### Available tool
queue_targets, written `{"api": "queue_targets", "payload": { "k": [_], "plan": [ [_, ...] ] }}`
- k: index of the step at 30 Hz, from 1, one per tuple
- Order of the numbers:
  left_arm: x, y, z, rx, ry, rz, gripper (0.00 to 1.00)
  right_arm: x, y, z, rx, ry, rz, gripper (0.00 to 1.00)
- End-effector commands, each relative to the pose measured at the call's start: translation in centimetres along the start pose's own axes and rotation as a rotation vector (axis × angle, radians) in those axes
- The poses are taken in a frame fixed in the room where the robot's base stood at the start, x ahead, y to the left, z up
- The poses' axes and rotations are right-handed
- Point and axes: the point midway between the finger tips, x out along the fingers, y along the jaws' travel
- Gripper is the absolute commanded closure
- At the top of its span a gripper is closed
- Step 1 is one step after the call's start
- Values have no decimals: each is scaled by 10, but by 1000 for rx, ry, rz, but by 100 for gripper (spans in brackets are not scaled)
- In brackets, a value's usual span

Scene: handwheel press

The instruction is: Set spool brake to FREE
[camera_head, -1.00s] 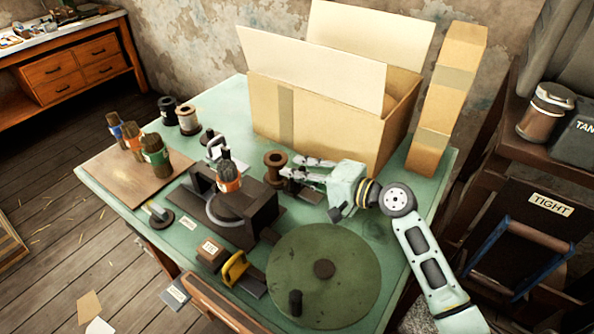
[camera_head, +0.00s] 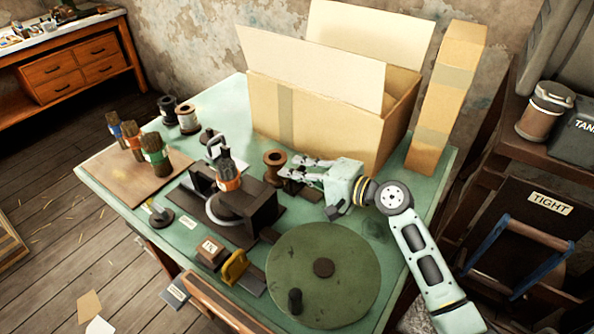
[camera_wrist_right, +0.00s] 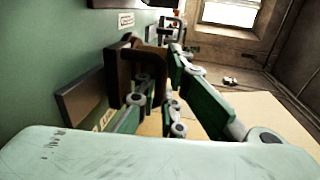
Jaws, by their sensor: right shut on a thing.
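A small brown spool (camera_head: 275,160) stands upright on the green table, left of my right gripper (camera_head: 288,174). A dark base piece (camera_head: 292,187) lies beside the spool, under the fingers. In the right wrist view, the fingers of the right gripper (camera_wrist_right: 160,97) are closed around a dark brown piece (camera_wrist_right: 150,57) by the spool's flange (camera_wrist_right: 120,70). A dark plate (camera_wrist_right: 82,105) with a partly hidden label is beside it. I take these pieces to be the spool brake; its setting cannot be read. My left gripper is not in view.
An open cardboard box (camera_head: 320,120) stands close behind the gripper. A tall carton (camera_head: 447,100) stands at the right.

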Motion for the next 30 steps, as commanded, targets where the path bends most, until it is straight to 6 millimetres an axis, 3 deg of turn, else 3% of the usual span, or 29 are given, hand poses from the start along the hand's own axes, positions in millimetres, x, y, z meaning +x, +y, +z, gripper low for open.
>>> {"api": "queue_targets", "payload": {
  "k": [12,20,21,24,30],
  "plan": [
    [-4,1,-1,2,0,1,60,-48,11,0,1,0,4,100],
    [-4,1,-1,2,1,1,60,-49,12,0,1,-1,5,100],
    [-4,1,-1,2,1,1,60,-49,12,0,1,-1,6,90],
    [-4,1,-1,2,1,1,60,-49,12,0,1,-1,6,83],
    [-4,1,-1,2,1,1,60,-48,11,0,0,-1,3,83]
  ]
}}
